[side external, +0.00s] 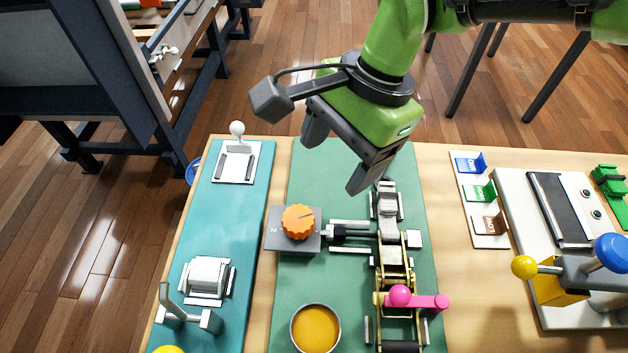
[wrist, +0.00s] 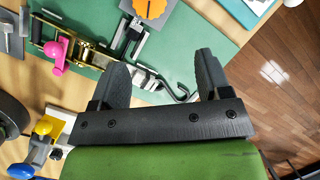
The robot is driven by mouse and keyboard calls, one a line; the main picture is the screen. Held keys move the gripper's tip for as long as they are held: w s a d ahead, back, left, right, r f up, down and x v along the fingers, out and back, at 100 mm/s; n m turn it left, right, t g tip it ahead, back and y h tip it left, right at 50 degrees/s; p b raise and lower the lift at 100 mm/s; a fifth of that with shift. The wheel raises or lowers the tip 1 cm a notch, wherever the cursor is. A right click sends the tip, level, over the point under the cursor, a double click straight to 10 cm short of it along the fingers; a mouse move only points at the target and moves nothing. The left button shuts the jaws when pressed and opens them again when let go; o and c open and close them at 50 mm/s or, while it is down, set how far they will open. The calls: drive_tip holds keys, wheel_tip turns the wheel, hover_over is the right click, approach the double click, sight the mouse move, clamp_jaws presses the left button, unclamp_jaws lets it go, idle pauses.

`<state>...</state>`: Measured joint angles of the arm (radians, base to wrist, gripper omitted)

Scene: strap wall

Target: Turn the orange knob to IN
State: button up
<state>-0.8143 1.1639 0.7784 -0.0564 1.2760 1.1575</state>
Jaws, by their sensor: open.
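The orange knob (side external: 298,222) sits on a grey plate (side external: 273,240) on the green mat. A dark pointer line on the knob's top points right in the side view. Small lettering shows at the plate's left edge, too small to read surely. The knob also shows at the top of the wrist view (wrist: 150,7), partly cut off by the frame. My gripper (side external: 336,163) is open and empty, raised above the mat behind the knob and apart from it. Both fingers show in the wrist view (wrist: 161,82), with the knob beyond them.
A ratchet strap with a pink-knobbed handle (side external: 400,296) lies right of the knob. A metal hook (wrist: 182,92) shows between my fingers in the wrist view. An orange-filled round dish (side external: 315,328) stands in front. A teal board with fittings (side external: 225,225) lies left.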

wheel_tip(320, 180, down, 2)
drive_tip(key=w+d+n+t, duration=0.3)
drive_tip(key=n+t, duration=0.2)
drive_tip(key=n, duration=0.3)
drive_tip(key=n+g+y, duration=0.1)
drive_tip(key=n+y, duration=0.4)
drive_tip(key=n, duration=1.1)
approach(299, 218)
drive_tip(key=x, duration=0.9)
drive_tip(key=shift+f, duration=0.1)
drive_tip(key=c, duration=0.9)
